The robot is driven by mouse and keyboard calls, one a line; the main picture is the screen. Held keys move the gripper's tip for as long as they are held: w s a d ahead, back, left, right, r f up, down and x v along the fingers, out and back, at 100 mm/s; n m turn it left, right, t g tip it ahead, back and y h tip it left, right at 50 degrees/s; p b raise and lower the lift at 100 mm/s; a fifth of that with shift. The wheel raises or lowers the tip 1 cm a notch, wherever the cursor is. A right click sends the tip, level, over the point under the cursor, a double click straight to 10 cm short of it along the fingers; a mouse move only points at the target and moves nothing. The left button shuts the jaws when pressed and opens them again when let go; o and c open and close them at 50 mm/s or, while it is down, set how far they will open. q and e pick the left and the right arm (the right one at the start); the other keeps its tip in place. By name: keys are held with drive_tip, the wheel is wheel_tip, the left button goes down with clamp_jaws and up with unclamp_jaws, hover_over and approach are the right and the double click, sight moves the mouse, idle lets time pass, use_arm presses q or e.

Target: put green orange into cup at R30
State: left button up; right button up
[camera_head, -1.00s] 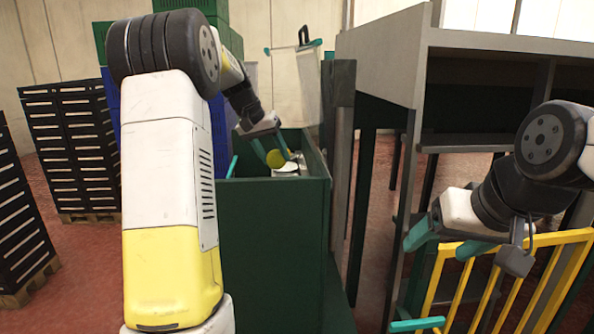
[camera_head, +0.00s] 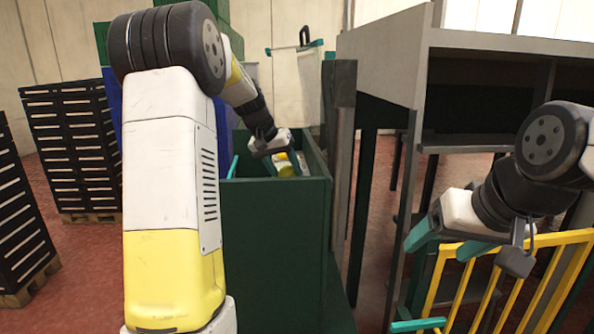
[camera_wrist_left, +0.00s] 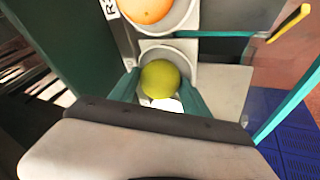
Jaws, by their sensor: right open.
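The green orange (camera_wrist_left: 160,79) sits between the two teal fingers of my left gripper (camera_wrist_left: 160,88) in the left wrist view, with both fingers against its sides. A pale round cup (camera_wrist_left: 183,48) is right behind it; I cannot tell whether the orange touches the cup. In the head view my left gripper (camera_head: 281,160) reaches down into the dark green bin, and the green orange (camera_head: 284,168) is partly hidden there. A label starting with R (camera_wrist_left: 109,8) shows at the top of the wrist view; its number is cut off. My right gripper (camera_head: 446,247) is open and empty.
An orange-coloured orange (camera_wrist_left: 147,9) lies in another cup beyond. The green bin's walls (camera_head: 275,235) surround my left gripper. A grey shelf unit (camera_head: 385,55) stands to the right, with a yellow railing (camera_head: 545,250) by my right gripper. Black crate stacks (camera_head: 75,140) stand left.

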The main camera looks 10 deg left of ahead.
use_arm(q)
drive_tip(key=shift+r, duration=0.1)
drive_tip(key=v, duration=1.2)
drive_tip(key=shift+s, duration=0.15)
